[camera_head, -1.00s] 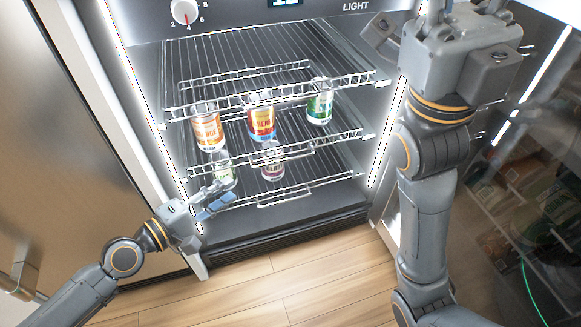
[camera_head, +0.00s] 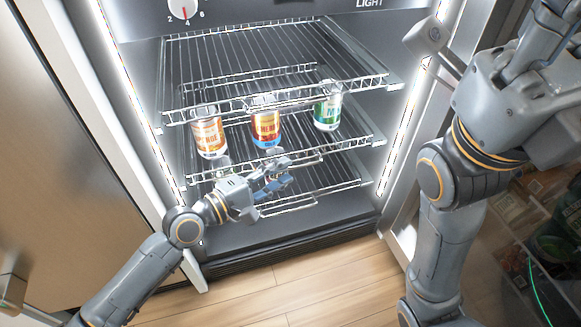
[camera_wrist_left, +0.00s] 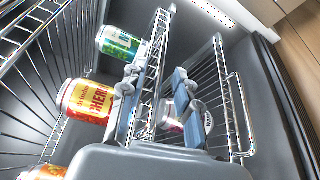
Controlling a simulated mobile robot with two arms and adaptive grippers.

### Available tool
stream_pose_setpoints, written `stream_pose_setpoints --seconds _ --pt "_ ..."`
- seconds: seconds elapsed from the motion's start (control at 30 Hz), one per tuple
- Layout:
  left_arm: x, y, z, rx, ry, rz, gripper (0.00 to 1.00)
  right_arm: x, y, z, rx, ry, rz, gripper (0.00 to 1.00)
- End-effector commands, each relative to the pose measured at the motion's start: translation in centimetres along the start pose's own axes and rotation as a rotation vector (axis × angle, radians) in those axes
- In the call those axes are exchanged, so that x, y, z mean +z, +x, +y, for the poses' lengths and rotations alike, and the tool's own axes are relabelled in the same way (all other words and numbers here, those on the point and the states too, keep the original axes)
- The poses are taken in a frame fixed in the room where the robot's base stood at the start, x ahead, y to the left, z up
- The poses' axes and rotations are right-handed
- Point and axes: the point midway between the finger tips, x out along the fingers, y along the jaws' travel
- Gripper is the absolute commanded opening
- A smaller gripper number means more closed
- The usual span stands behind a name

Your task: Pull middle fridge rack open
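The fridge's middle rack (camera_head: 345,143) is a wire shelf with a front rail and a handle, carrying several cans. My left gripper (camera_head: 277,172) is at the middle of its front rail in the head view. In the left wrist view, the rack's front rail (camera_wrist_left: 152,75) runs between the two blue-padded fingers of the left gripper (camera_wrist_left: 153,108). The fingers stand apart on either side of it, with visible gaps. My right arm is at the right of the head view; its gripper is partly cut off at the top edge, and its fingers are unclear.
An orange can (camera_head: 208,135), a red-and-yellow can (camera_head: 266,125) and a green can (camera_head: 328,108) stand on the middle rack. The top rack (camera_head: 270,50) is above and the bottom rack (camera_head: 325,192) below. The wooden floor (camera_head: 300,285) in front is clear.

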Motion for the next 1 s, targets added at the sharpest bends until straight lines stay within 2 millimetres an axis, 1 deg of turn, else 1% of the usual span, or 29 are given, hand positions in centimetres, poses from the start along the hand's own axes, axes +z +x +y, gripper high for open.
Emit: stream_pose_setpoints --seconds 0.03,0.2,0.33,0.57,0.6,0.67,0.7,0.73,0.77,1.0 --pt "0.0 0.9 -0.1 0.003 -0.001 -0.002 0.32 -0.2 -0.1 -0.1 -0.002 -0.001 0.007 0.4" --pt "0.0 2.7 -0.1 0.001 0.001 -0.001 0.32 -0.7 0.2 -0.2 -0.008 -0.003 0.024 0.4" --pt "0.0 3.2 -0.1 -0.001 0.001 0.0 0.32 -0.7 0.4 -0.3 -0.01 -0.003 0.028 0.4" --pt "0.0 3.3 0.0 -0.001 0.001 0.0 0.32 -0.7 0.5 -0.3 -0.01 -0.003 0.025 0.4" --pt "0.0 3.3 0.0 -0.001 0.001 0.0 0.3 -0.7 0.5 -0.3 -0.01 -0.003 0.025 0.4" --pt "0.0 3.3 0.0 -0.001 0.001 0.0 0.17 -0.7 0.5 -0.3 -0.01 -0.003 0.025 0.4" --pt "0.0 3.3 0.0 -0.001 0.001 0.0 0.09 -0.7 0.5 -0.3 -0.01 -0.003 0.026 0.4" --pt "0.0 3.3 0.0 -0.001 0.001 0.0 0.03 -0.7 0.5 -0.3 -0.01 -0.003 0.026 0.4" --pt "0.0 3.3 0.0 -0.001 0.001 0.0 0.0 -0.8 0.5 -0.3 -0.01 -0.003 0.026 0.4" --pt "0.0 3.3 0.0 -0.001 0.001 0.0 0.0 -0.8 0.5 -0.3 -0.01 -0.003 0.028 0.4"
